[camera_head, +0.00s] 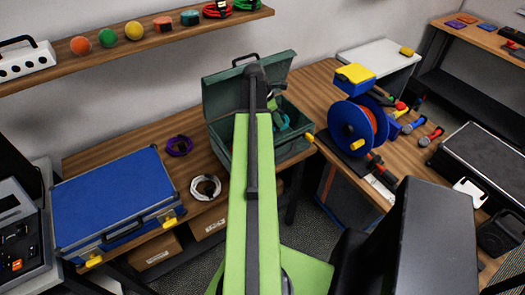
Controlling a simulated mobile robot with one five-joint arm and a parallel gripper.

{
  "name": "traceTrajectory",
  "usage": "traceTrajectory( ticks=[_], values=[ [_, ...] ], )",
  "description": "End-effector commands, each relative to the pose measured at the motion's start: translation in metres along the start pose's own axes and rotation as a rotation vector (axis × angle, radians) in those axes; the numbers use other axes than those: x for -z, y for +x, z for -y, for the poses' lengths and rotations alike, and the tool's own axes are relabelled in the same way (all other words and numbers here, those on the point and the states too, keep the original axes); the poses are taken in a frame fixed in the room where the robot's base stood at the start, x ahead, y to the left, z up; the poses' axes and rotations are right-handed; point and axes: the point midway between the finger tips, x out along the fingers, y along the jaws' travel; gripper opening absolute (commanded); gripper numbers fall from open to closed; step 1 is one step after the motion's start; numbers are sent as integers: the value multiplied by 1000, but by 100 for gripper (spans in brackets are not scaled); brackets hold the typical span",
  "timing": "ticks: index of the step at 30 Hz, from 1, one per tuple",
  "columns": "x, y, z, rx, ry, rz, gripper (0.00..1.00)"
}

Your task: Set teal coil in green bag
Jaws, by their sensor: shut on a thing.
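The green bag (225,100) looks like a dark green open case on the wooden table, with its lid raised at the back and a black handle on top. My gripper (273,106) is over its open inside, at the far end of my light green arm. It is small in view and partly hidden by my arm. It appears shut on the teal coil (282,121), which shows just below it, inside the case's outline. I cannot tell whether the coil touches the bottom.
A purple coil (178,146) and a white coil (206,187) lie left of the bag. A blue case (110,200) stands further left. A blue cable reel (352,127) stands on the right table. A shelf (150,46) with coloured balls and coils runs above.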

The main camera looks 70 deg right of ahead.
Motion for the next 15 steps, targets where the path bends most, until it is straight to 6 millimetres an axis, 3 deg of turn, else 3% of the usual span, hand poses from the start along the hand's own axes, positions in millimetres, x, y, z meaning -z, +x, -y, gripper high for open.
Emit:
traceTrajectory(
  ticks=[2,9,15],
  values=[
    [2,5,2,0,-1,0,0],
    [22,52,2,-1,-1,0,0],
    [24,56,2,-1,-2,1,0]
  ],
)
